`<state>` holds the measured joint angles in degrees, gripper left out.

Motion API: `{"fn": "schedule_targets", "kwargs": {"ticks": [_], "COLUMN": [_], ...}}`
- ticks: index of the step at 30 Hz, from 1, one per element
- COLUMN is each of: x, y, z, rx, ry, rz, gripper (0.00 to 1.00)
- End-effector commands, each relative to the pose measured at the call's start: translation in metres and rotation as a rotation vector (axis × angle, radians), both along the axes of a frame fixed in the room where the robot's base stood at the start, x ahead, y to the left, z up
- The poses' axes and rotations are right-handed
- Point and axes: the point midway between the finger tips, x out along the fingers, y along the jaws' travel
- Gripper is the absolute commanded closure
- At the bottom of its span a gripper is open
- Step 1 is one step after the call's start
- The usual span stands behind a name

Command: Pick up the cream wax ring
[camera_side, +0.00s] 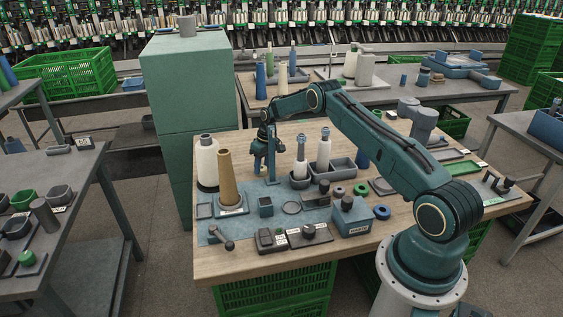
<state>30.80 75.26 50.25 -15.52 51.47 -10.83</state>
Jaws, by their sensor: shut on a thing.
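My gripper (259,168) is at the back left of the wooden table, over the blue mat and close beside a blue upright post (272,160). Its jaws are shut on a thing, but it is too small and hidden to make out. I cannot pick out a cream wax ring anywhere on the table. A green ring (360,190) and a blue ring (382,212) lie to the right, and a dark green ring (338,191) lies near them. A thin grey round dish (291,208) lies on the mat.
A brown cone (226,178) and a cream yarn package (207,162) stand left of my gripper. A blue box (352,217) and dark blocks line the front. A green cabinet (188,110) rises behind left.

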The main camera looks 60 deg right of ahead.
Motion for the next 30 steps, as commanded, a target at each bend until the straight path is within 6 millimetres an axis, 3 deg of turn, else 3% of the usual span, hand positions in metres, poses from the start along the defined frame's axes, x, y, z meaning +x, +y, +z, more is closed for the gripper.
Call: {"fn": "schedule_targets", "kwargs": {"ticks": [7,8,14,20,30], "x": [0.0,0.0,0.0,0.001,0.0], "y": [0.0,0.0,0.0,-0.001,-0.001], "z": [0.002,0.003,0.016,0.046,0.118], "rx": [0.0,0.0,0.0,-0.001,-0.003], "ry": [0.0,0.0,-0.001,-0.003,-0.004], "rz": [0.0,0.0,0.0,0.0,0.0], "gripper": [0.84,0.88,0.88,0.88,0.88]}}
